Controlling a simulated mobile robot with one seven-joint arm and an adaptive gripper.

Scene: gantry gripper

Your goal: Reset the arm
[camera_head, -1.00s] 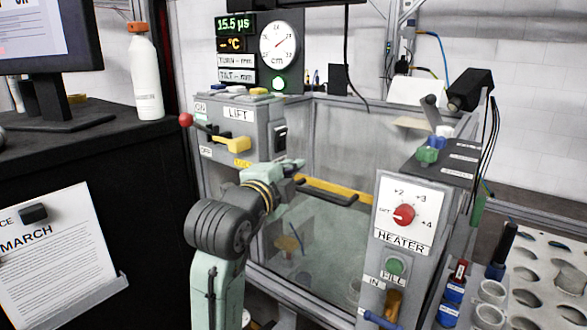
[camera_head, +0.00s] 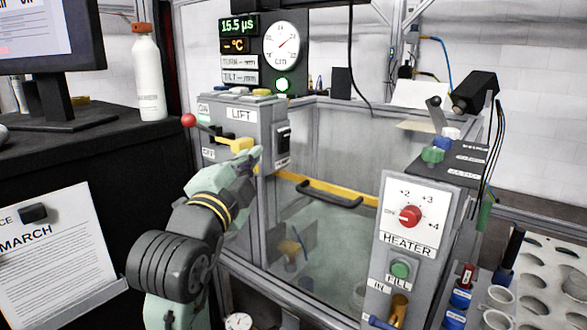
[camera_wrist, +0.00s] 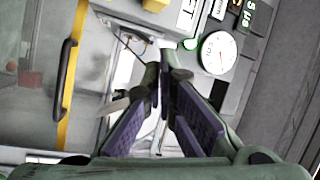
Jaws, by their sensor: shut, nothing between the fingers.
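My gripper (camera_head: 254,156) is in front of the grey LIFT box (camera_head: 242,113), just below and right of its yellow handle (camera_head: 236,144). I cannot tell from this view whether it touches the box. In the wrist view my gripper (camera_wrist: 166,75) shows two purple-padded fingers whose tips come together with nothing between them. My green-grey arm reaches up from the lower left of the head view.
A glass-walled tank with a yellow bar (camera_head: 329,190) and dark handle stands right of my gripper. The HEATER panel (camera_head: 408,215) stands further right, beside a holed rack (camera_head: 534,283). A white bottle (camera_head: 148,75) stands on the black bench at left. A round gauge (camera_head: 282,44) hangs behind.

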